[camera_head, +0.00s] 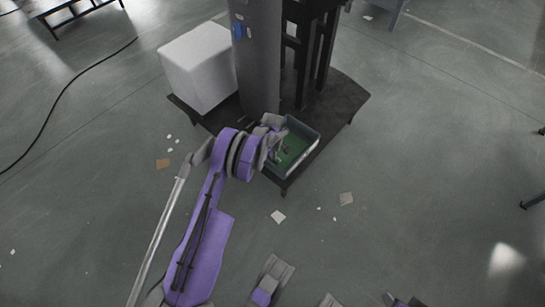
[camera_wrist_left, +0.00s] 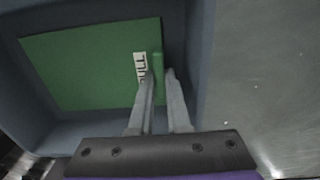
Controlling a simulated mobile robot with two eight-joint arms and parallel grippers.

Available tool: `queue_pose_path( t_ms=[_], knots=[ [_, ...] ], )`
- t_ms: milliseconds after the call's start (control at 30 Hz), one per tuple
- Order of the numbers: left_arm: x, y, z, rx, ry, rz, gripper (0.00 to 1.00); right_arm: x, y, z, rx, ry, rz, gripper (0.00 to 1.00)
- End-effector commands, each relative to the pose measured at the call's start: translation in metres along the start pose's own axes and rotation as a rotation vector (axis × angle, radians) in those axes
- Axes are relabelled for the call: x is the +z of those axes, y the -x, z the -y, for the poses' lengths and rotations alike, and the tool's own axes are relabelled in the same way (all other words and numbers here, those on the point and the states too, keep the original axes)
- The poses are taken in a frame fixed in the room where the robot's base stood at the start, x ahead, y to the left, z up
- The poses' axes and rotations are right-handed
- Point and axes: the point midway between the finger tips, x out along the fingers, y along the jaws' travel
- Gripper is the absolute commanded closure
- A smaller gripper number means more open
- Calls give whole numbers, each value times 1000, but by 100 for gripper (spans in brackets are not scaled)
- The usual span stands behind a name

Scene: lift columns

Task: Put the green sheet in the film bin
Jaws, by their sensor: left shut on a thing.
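The green sheet (camera_wrist_left: 90,62) lies inside the grey bin (camera_wrist_left: 190,45) in the left wrist view. It also shows in the head view (camera_head: 294,145), inside the bin (camera_head: 306,128), which stands on the dark platform. A white label (camera_wrist_left: 140,66) with dark letters, partly hidden by a finger, shows near the sheet's right edge. My left gripper (camera_wrist_left: 160,78) reaches down into the bin. It is shut on the green sheet near that edge. In the head view the left gripper (camera_head: 278,147) is over the bin's left part and hides some of the sheet.
The dark platform (camera_head: 345,95) carries a grey column (camera_head: 257,60) and a white block (camera_head: 200,65) behind the bin. Small scraps (camera_head: 278,217) lie on the grey floor. A black cable (camera_head: 75,80) runs across the floor at the left. The floor at the right is mostly clear.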

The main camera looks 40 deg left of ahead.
Motion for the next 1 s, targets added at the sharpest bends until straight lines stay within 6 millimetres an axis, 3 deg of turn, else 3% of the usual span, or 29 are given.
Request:
queue_pose_path(
  t_ms=[167,200,333,733,1000],
  knots=[
    [0,-3,0,0,0,0,100,0,0,0,0,0,0,50],
    [0,-3,0,0,0,0,80,0,0,0,0,0,0,50],
    [0,-3,0,0,0,0,57,0,0,0,0,0,0,50],
    [0,4,0,0,0,0,55,0,1,0,0,0,0,50],
    [0,58,0,0,0,0,55,-2,10,0,0,0,1,50]
  ],
)
